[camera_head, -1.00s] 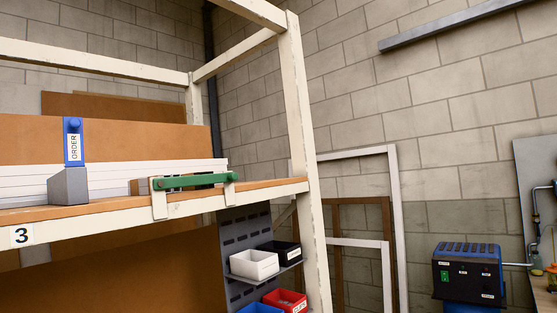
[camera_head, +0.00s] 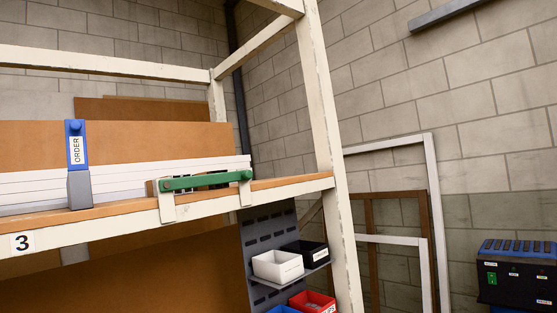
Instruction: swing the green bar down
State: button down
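The green bar (camera_head: 206,181) lies nearly level across the front edge of a shelf (camera_head: 108,225) on a cream rack. Its two ends sit at two pale upright brackets, the left bracket (camera_head: 166,202) and the right bracket (camera_head: 245,189). Behind the bar a small brown and dark object shows partly; I cannot tell what it is. My gripper is not in view, so I cannot tell its distance from the bar.
A cream post (camera_head: 329,150) rises right of the bar. Below hang a white bin (camera_head: 277,266) and a red bin (camera_head: 313,303). A dark blue machine (camera_head: 517,272) is at right.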

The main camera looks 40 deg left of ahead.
aim_at(165, 186)
jog(key=u, duration=0.1)
jog(key=i, duration=1.4)
jog(key=u, duration=0.8)
